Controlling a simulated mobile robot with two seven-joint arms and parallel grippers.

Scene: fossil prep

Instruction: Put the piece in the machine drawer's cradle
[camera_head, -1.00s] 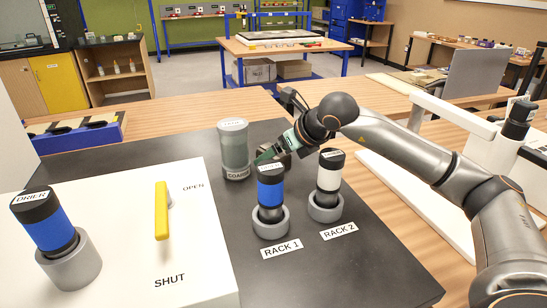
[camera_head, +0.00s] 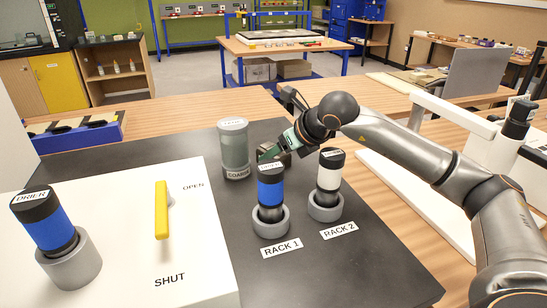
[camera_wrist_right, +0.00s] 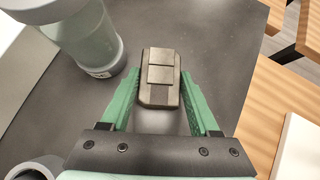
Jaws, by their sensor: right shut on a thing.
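A dark grey blocky piece (camera_wrist_right: 160,75) with a stepped top sits between the green fingers of my right gripper (camera_wrist_right: 160,92) in the right wrist view. The gripper is shut on it, above or on the dark bench top. In the head view the right gripper (camera_head: 272,153) is behind the blue cylinder and beside the clear COARSE jar; the piece is mostly hidden there. The white machine (camera_head: 140,200) has a yellow handle (camera_head: 161,210) between the labels OPEN and SHUT. I cannot make out a drawer or its cradle. My left gripper is not in view.
The COARSE jar (camera_head: 234,150) stands close left of my right gripper. A blue DRIER cylinder (camera_head: 270,187) stands in RACK 1 and a white-banded cylinder (camera_head: 330,178) in RACK 2. Another DRIER cylinder (camera_head: 48,230) stands in a grey holder on the machine.

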